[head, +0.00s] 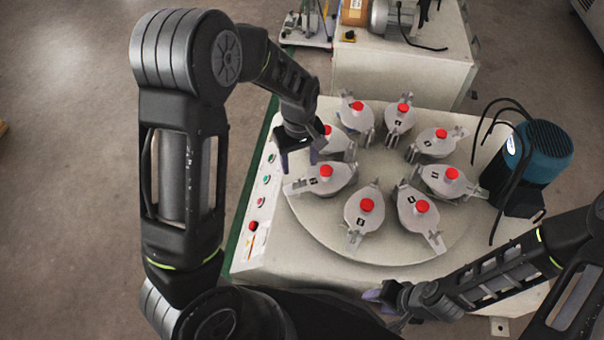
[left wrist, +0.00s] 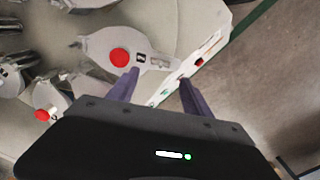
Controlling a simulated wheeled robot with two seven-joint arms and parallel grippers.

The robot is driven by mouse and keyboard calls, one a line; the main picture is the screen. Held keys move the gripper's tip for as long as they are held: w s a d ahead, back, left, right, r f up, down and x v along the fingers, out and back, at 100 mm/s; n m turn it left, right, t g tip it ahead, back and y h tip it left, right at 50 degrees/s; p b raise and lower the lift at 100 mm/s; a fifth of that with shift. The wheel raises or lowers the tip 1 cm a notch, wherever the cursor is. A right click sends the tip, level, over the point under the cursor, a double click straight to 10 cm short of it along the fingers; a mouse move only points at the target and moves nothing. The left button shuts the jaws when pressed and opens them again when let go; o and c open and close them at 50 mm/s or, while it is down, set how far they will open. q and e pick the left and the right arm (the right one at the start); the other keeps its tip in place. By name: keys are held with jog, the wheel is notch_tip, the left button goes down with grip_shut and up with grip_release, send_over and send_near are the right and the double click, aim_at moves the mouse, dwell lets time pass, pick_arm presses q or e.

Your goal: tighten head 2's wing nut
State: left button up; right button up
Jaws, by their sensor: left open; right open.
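Several grey test heads with red knobs stand in a ring on a round turntable (head: 330,237). Their small black labels are too small to read, so I cannot tell which is head 2. My left gripper (head: 299,161) is open above the turntable's left side, near the left front head (head: 340,180). In the left wrist view, its open purple fingers (left wrist: 159,78) reach toward a head (left wrist: 103,44) with a red knob, one finger overlapping its edge. Nothing is between the fingertips. I cannot make out a wing nut. My right gripper (head: 374,294) is open and empty at the machine's front edge.
A teal motor (head: 545,150) with black cables stands at the right of the turntable. A panel with coloured buttons (head: 262,202) runs along the left edge. A second bench (head: 400,70) with a motor stands behind. The floor at the left is clear.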

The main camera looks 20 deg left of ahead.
aim_at(299, 183)
pick_arm(q)
jog(key=shift+f, duration=0.15)
notch_tip(299, 183, down, 8)
jog(key=shift+r+b, duration=0.2)
jog(key=shift+b, duration=0.95)
grip_shut()
